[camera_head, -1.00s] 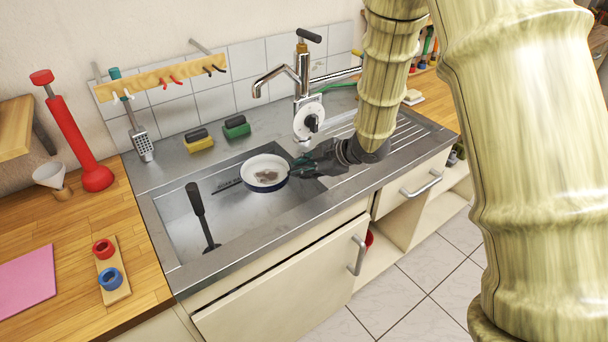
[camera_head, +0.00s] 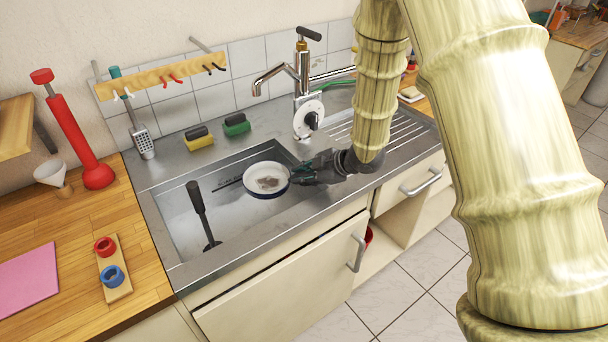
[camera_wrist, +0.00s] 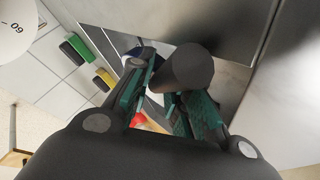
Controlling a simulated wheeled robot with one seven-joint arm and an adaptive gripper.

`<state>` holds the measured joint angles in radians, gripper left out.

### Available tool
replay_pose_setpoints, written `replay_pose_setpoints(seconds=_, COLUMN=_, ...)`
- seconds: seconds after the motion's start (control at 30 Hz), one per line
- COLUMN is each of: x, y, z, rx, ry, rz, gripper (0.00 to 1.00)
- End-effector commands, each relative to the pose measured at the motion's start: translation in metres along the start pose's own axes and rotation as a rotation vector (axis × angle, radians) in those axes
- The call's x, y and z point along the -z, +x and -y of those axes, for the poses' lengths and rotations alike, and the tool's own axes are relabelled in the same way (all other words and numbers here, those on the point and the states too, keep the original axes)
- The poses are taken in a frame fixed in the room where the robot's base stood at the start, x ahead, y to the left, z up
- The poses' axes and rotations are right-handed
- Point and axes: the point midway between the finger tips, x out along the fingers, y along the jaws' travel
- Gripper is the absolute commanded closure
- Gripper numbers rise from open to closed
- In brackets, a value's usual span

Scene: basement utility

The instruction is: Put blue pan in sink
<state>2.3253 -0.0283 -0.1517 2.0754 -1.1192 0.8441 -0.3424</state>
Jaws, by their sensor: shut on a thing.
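The blue pan (camera_head: 267,180) has a white inside with a grey-brown patch and a dark blue rim. In the head view it is over the right part of the sink basin (camera_head: 182,229); I cannot tell whether it touches the bottom. My gripper (camera_head: 296,175) is at the pan's right side, shut on its dark handle. The wrist view shows the dark handle end (camera_wrist: 188,68) between the green finger pads, with a bit of the blue rim (camera_wrist: 140,54) beyond. The rest of the pan is hidden there by the fingers and handle.
A black-handled tool (camera_head: 197,203) leans in the sink's left part. The tap (camera_head: 303,85) stands behind the sink. Yellow (camera_head: 198,138) and green (camera_head: 236,125) sponges lie on the back ledge. The ribbed drainboard (camera_head: 385,126) is at the right.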

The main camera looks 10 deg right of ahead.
Motion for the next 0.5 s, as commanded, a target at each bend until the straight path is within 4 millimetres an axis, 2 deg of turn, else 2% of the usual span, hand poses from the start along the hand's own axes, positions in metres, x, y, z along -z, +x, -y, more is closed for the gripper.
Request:
replay_pose_setpoints(seconds=0.3, x=-0.0035, y=0.0044, z=0.0030, rx=-0.001, ry=0.000, rz=-0.001, gripper=1.00)
replay_pose_setpoints(seconds=0.33, x=-0.0038, y=0.0042, z=0.0034, rx=0.000, ry=0.000, rz=0.000, gripper=0.77)
replay_pose_setpoints(seconds=0.43, x=-0.0036, y=0.0041, z=0.0033, rx=0.000, ry=0.000, rz=0.000, gripper=0.59)
replay_pose_setpoints(seconds=0.5, x=-0.0036, y=0.0041, z=0.0033, rx=0.000, ry=0.000, rz=0.000, gripper=0.59)
